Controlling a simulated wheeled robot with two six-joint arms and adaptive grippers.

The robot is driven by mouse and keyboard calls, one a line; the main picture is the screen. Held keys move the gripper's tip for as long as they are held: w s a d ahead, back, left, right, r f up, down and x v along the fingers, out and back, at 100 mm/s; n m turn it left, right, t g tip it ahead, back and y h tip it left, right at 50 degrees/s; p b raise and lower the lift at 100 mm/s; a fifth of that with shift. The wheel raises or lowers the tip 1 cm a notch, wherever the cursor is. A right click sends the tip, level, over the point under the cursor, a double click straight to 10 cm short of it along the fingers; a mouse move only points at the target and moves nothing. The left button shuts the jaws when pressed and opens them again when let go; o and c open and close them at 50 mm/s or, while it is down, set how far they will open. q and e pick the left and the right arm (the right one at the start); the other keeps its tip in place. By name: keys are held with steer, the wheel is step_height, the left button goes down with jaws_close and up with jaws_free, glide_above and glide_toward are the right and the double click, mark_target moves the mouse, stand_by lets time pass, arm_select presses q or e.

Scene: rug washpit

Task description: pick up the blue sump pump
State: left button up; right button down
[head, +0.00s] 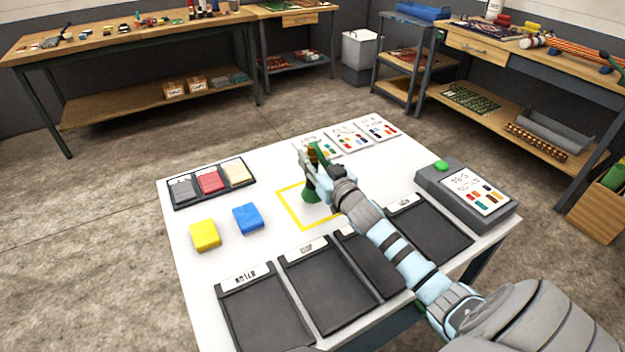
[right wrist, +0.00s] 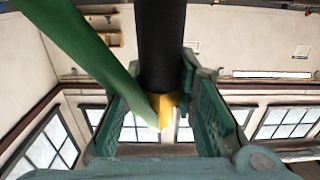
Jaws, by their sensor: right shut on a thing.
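My right gripper (head: 316,168) is over the yellow square outline on the white table. It is shut on a slim dark thing with green parts (head: 310,195). In the right wrist view, a black cylinder (right wrist: 161,45) with a yellow band and a green slanted piece (right wrist: 85,55) lies at the fingers (right wrist: 158,105). Whether its foot touches the table is hard to tell. I cannot make out a blue sump pump for certain; a small blue block (head: 248,219) lies left of the outline, apart from the gripper. My left gripper is not in view.
A yellow block (head: 205,235) lies left of the blue one. Several dark trays (head: 330,300) line the near edge. A small sample tray (head: 210,183) is at the back left, printed cards (head: 350,137) at the back, and a grey box with a green button (head: 467,192) at the right.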

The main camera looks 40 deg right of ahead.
steer(key=b, duration=0.2)
glide_above(309, 194)
steer(key=d, duration=0.2)
steer(key=f, duration=0.2)
steer(key=w+f, duration=0.1)
steer(key=f, duration=0.1)
steer(key=shift+a+f, duration=0.1)
steer(key=c, duration=1.3)
jaws_free()
